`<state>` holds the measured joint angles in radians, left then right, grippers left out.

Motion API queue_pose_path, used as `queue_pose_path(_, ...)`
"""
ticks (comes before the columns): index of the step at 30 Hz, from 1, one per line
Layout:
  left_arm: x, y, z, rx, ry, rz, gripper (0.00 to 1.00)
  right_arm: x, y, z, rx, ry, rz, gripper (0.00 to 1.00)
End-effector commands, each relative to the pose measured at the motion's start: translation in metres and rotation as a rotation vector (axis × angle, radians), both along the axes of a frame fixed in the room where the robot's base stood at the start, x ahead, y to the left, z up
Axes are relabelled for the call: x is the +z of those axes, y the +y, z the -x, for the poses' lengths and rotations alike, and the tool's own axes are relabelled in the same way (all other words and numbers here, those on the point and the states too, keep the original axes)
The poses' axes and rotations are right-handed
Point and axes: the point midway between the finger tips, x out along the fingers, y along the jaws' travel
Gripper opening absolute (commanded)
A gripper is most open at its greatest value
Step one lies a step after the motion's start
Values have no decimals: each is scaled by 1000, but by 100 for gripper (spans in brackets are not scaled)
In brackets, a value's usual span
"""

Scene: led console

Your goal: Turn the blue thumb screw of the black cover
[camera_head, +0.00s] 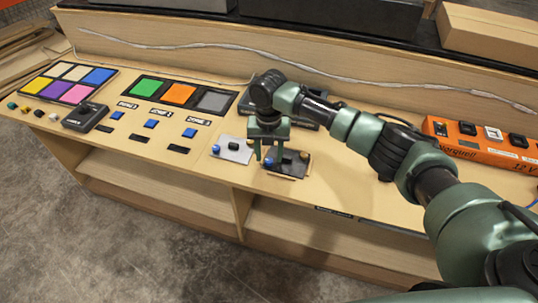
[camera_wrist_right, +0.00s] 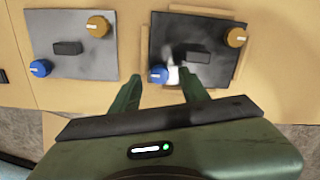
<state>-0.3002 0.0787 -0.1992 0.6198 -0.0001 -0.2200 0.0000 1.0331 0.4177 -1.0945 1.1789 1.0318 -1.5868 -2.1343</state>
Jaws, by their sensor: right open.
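The black cover (camera_head: 291,171) lies on the bench under my right gripper. It also shows in the right wrist view (camera_wrist_right: 205,35), with a dark handle (camera_wrist_right: 198,57) in its middle. Its blue thumb screw (camera_wrist_right: 158,73) is at the near left corner and an orange knob (camera_wrist_right: 236,37) at the far right corner. In the head view the blue screw (camera_head: 268,161) shows between the fingers. My right gripper (camera_head: 269,157) is open and points down. In the wrist view its fingertips (camera_wrist_right: 160,84) lie either side of the screw; contact cannot be told. My left gripper is not in view.
A similar grey cover (camera_wrist_right: 70,22), with blue and orange knobs, lies just left. Coloured panels (camera_head: 179,94) and small switches are farther left. An orange power strip (camera_head: 470,143) lies to the right. The bench's front edge is close to the black cover.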

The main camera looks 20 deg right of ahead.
Motion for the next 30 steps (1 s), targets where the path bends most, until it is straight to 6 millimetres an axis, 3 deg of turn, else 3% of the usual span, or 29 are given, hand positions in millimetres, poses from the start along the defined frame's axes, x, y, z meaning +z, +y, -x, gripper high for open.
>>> queue_pose_path(4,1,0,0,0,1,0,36,-11,0,0,0,1,0,45)
queue_pose_path(12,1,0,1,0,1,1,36,-13,0,0,0,0,0,45)
queue_pose_path(17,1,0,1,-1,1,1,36,-13,0,0,0,0,0,3)
queue_pose_path(18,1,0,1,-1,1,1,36,-13,0,0,0,0,0,0)
queue_pose_path(30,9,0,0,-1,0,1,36,-11,0,0,-60,0,1,0)
